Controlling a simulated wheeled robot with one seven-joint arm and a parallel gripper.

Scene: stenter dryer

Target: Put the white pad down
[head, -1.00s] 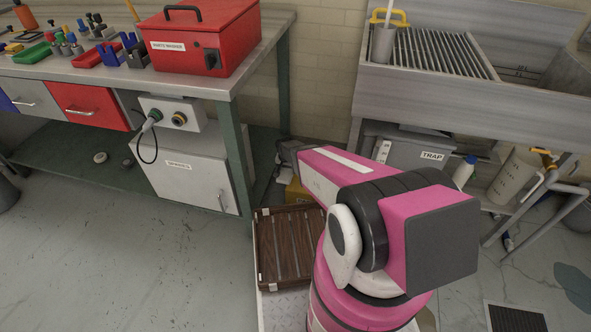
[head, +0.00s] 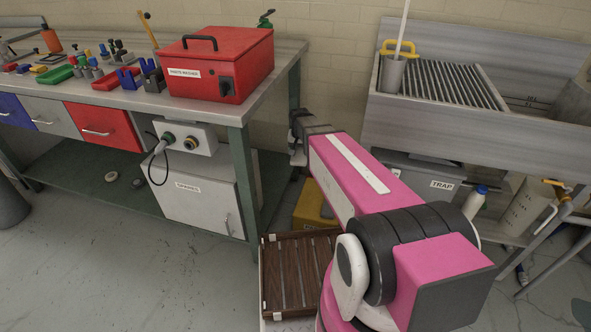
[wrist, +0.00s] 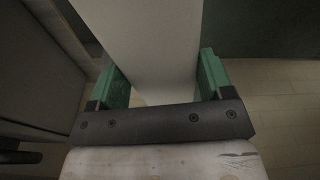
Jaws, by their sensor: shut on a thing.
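My gripper (wrist: 161,82) shows in the wrist view as two green fingers with a dark bar behind them. A plain pale slab (wrist: 150,40), which appears to be the white pad, lies between the fingers and runs out of the top of that view. The fingers sit at its two sides, and my gripper is shut on it. In the head view the dark end of my arm (head: 299,130) is beside the right end of the workbench. The fingers and the pad cannot be made out there.
The workbench (head: 235,112) carries a red box (head: 220,65) and several small tools. A grey cabinet (head: 200,200) and two small discs (head: 111,176) are below. A slatted brown tray (head: 290,265) is near my arm. A steel sink (head: 460,125) stands right.

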